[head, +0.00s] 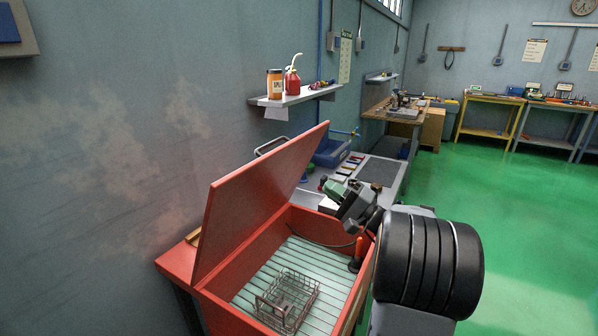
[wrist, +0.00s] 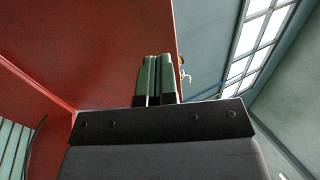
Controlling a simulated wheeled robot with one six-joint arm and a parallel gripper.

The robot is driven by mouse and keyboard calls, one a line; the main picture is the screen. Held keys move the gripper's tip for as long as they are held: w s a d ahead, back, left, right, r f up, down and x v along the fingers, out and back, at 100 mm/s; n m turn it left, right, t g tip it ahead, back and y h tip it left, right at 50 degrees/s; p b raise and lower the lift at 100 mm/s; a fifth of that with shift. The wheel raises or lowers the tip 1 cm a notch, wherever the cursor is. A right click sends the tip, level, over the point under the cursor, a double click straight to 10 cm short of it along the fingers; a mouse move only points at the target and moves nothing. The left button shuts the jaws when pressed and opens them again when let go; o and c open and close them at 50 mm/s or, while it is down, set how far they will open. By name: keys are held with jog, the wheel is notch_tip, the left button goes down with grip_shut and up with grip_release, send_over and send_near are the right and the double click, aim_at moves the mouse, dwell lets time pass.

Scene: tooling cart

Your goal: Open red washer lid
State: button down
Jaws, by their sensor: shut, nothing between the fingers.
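The red washer (head: 345,290) stands at the lower middle of the head view. Its red lid (head: 255,195) is raised and leans up at a steep slant, so the basin is uncovered. The lid's red surface also fills the upper left of the wrist view (wrist: 100,45). My gripper (head: 330,187) is above the washer's far right side, to the right of the lid. Its green fingers (wrist: 158,76) are shut together and empty. In the wrist view they overlap the lid near its edge; I cannot tell whether they touch it.
A wire basket (head: 288,298) sits on the slatted basin floor. Behind the washer is a grey cart (head: 385,172) with tools and a blue bin (head: 333,152). A wall shelf (head: 300,97) holds bottles above it. Green floor (head: 520,230) is open on the right.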

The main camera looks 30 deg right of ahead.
aim_at(283, 153)
jog(key=p+x, duration=0.2)
jog(key=x, duration=0.4)
jog(key=p+x, duration=0.3)
jog(key=x, duration=0.4)
jog(key=shift+w+d+r, duration=0.15)
jog(key=shift+w+r, duration=0.05)
jog(key=shift+r, duration=0.05)
jog(key=shift+w, duration=0.1)
